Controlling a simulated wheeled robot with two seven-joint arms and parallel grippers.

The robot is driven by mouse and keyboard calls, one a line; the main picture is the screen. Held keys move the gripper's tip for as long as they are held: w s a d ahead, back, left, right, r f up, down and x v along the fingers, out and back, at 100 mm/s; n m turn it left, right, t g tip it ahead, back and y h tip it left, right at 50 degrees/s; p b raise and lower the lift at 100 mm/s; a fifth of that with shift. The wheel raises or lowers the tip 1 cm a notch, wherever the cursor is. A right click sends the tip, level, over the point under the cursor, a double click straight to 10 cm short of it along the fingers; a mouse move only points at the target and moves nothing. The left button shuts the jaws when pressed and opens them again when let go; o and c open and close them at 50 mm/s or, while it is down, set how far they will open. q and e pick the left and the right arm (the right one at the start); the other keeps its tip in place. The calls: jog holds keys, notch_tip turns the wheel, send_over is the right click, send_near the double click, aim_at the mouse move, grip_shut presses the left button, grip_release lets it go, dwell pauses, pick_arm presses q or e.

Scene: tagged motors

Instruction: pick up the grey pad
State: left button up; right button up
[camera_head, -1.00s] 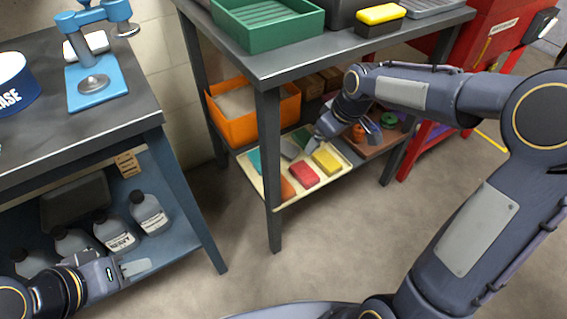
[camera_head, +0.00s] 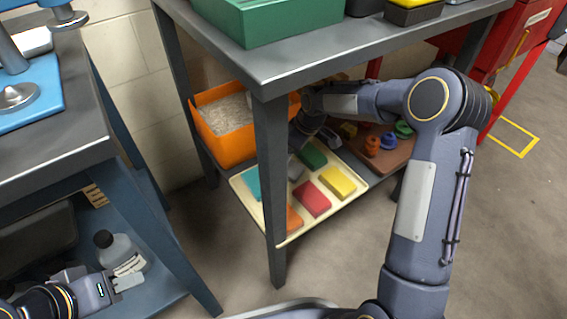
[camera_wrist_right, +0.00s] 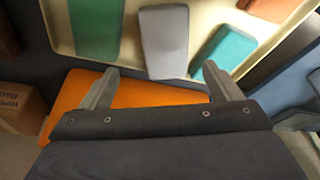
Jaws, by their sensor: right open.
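The grey pad (camera_head: 296,168) lies on a cream tray (camera_head: 350,196) on the lower shelf, between a teal pad (camera_head: 252,183) and a dark green pad (camera_head: 313,154). In the right wrist view the grey pad (camera_wrist_right: 165,42) lies just beyond and between my fingertips, apart from them. My right gripper (camera_wrist_right: 160,80) is open and empty. In the head view it is largely hidden behind its wrist, near the tray's back edge. My left gripper (camera_head: 128,274) is at the lower left, by a bottle; its opening is unclear.
Red (camera_head: 312,199), yellow (camera_head: 338,182) and orange (camera_head: 294,218) pads share the tray. An orange bin (camera_head: 225,145) stands behind it. The table top (camera_head: 300,65) and a front leg (camera_head: 271,190) bound the shelf. A grey bottle (camera_head: 118,252) stands on the left shelf.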

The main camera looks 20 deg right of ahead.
jog(key=b+x, duration=0.1)
jog(key=x, duration=0.1)
jog(key=b+x, duration=0.1)
jog(key=x, duration=0.1)
jog(key=b+x, duration=0.2)
jog(key=shift+s+a+f, duration=0.2)
jog(key=shift+a+f, duration=0.2)
jog(key=shift+r, duration=0.1)
jog(key=c, duration=1.2)
jog(key=shift+o, duration=0.2)
notch_tip(320, 180, up, 10)
jog(key=p, duration=0.5)
